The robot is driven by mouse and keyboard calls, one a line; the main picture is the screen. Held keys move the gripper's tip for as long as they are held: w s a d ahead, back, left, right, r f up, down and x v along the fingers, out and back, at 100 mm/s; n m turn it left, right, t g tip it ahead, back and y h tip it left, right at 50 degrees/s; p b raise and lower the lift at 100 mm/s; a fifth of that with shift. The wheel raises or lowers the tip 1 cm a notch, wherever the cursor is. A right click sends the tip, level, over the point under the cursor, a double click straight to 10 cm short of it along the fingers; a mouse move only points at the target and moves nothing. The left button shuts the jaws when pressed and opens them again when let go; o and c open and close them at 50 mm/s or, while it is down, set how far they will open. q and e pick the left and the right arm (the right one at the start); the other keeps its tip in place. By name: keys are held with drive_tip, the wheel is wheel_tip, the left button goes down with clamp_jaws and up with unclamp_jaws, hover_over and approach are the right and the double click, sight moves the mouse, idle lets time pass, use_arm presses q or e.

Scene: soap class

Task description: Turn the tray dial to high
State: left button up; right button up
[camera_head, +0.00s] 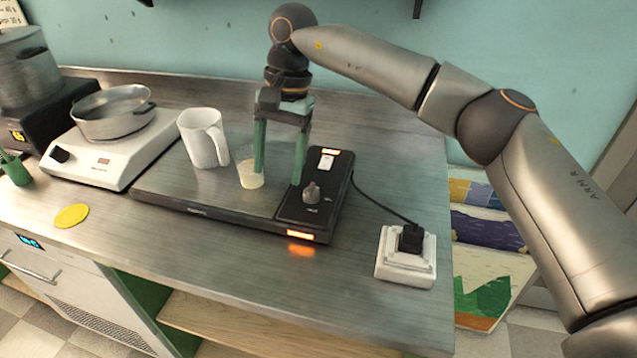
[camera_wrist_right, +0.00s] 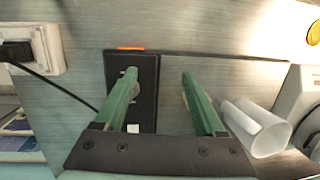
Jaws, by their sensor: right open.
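The warming tray (camera_head: 173,191) is a flat metal plate on the counter, with a black control panel (camera_head: 323,215) at its right end. The grey dial (camera_head: 311,193) stands on that panel; its markings are too small to read. My right gripper (camera_head: 278,178) has green fingers, open and pointing down over the tray, just left of the dial. No contact with the dial shows. In the wrist view the black panel (camera_wrist_right: 148,75) lies under the left finger of my right gripper (camera_wrist_right: 158,75), which largely hides the dial. My left gripper is not in view.
A small cream cup (camera_head: 251,179) stands on the tray close by the gripper's left finger. A white mug (camera_head: 203,138) is behind it. A hot plate with a metal pot (camera_head: 111,118) is left. A cord runs to a white socket box (camera_head: 405,262).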

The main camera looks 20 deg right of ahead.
drive_tip(key=h, duration=0.2)
approach(311, 187)
drive_tip(key=shift+t, duration=0.4)
drive_tip(key=f, duration=0.2)
drive_tip(key=f+b, duration=0.1)
drive_tip(key=f, duration=0.5)
drive_tip(key=shift+s+a+f+b, duration=0.1)
drive_tip(key=shift+s+b, duration=0.2)
drive_tip(key=shift+s, duration=0.1)
use_arm(q)
drive_tip(key=shift+w+d+f, duration=0.4)
drive_tip(key=shift+d+f, duration=0.1)
drive_tip(key=shift+f, duration=0.2)
use_arm(e)
drive_tip(key=shift+f, duration=0.75)
drive_tip(key=shift+c, duration=0.3)
use_arm(q)
drive_tip(key=shift+w+r, duration=0.2)
drive_tip(key=shift+w, duration=0.05)
use_arm(e)
clamp_jaws()
